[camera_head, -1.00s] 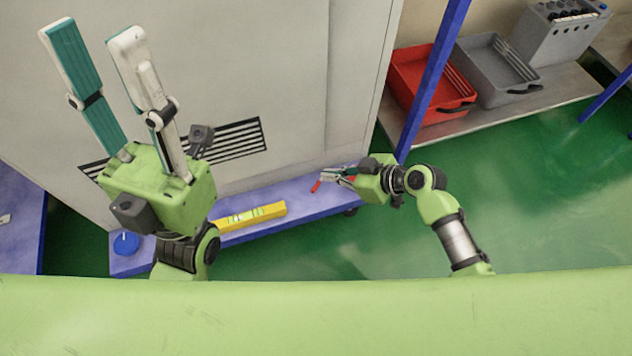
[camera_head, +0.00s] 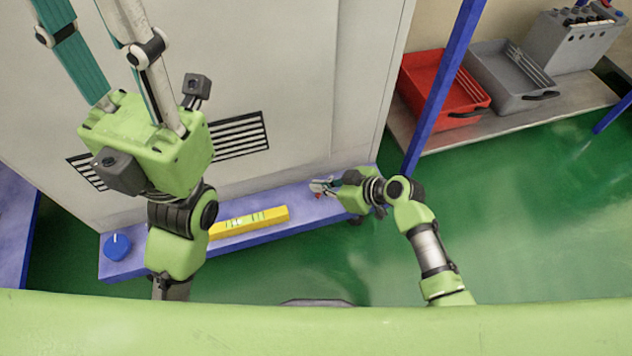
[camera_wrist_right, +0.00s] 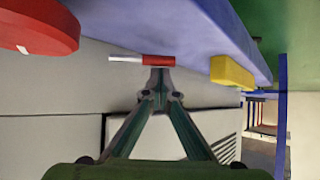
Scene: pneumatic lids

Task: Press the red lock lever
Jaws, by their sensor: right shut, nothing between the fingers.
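The red lock lever (camera_head: 318,195) is at the right end of the blue platform (camera_head: 130,264), largely hidden by my right gripper in the head view. In the right wrist view it is a short red handle (camera_wrist_right: 158,60) with a pale metal rod at its left end. My right gripper (camera_head: 320,187) is at the lever; its fingers converge to a shut, empty tip (camera_wrist_right: 160,76) right against the red part in the picture. I cannot tell if they touch. My left gripper (camera_head: 97,25) is raised at the upper left, its fingers spread, tips cut off by the frame.
A yellow bar (camera_head: 250,222) and a blue round knob (camera_head: 117,246) are on the platform. A grey cabinet (camera_head: 280,70) stands behind. A blue post (camera_head: 440,90), red tray (camera_head: 435,85) and grey tray (camera_head: 500,80) are at right. A red disc (camera_wrist_right: 40,28) is near in the wrist view.

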